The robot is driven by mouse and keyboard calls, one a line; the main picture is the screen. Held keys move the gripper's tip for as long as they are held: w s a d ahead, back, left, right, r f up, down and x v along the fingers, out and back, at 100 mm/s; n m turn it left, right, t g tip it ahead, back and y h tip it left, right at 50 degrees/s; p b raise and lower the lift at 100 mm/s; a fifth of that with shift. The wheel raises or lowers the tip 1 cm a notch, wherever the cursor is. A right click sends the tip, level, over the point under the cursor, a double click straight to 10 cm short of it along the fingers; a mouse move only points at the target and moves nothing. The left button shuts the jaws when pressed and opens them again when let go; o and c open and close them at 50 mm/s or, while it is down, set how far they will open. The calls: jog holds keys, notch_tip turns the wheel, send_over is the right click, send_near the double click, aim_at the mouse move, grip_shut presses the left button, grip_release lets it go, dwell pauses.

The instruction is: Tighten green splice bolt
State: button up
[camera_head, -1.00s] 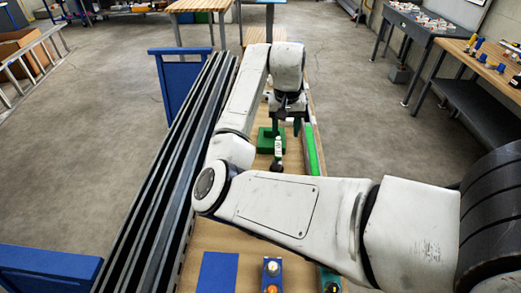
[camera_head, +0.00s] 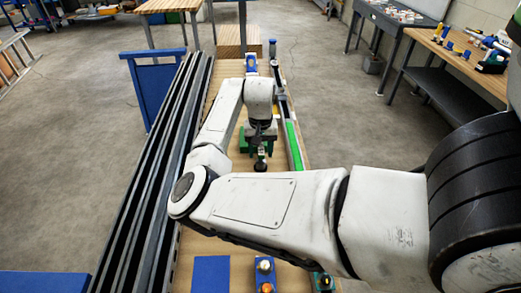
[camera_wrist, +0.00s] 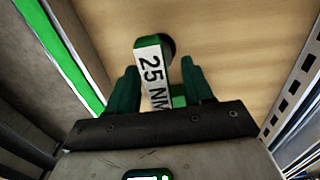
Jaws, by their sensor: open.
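A green tool with a white "25 NM" label (camera_wrist: 152,75) stands between my gripper's fingers (camera_wrist: 160,66) in the wrist view. The two dark green fingers are apart, one on each side of it, and I cannot tell whether either touches it. A round black end shows behind the label. In the head view my gripper (camera_head: 262,137) is over the bench, at a green block (camera_head: 243,142). A black knob (camera_head: 260,165) shows just in front of it. I cannot make out a green splice bolt in either view.
Long dark rails (camera_head: 150,180) run along the bench's left side. A bright green strip (camera_head: 293,145) lies right of my gripper. A blue plate (camera_head: 210,274) and a blue box with an orange button (camera_head: 265,275) are at the near end. Bare wooden bench top (camera_head: 205,245) lies between.

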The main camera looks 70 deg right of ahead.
jog(key=shift+f, duration=0.45)
grip_shut()
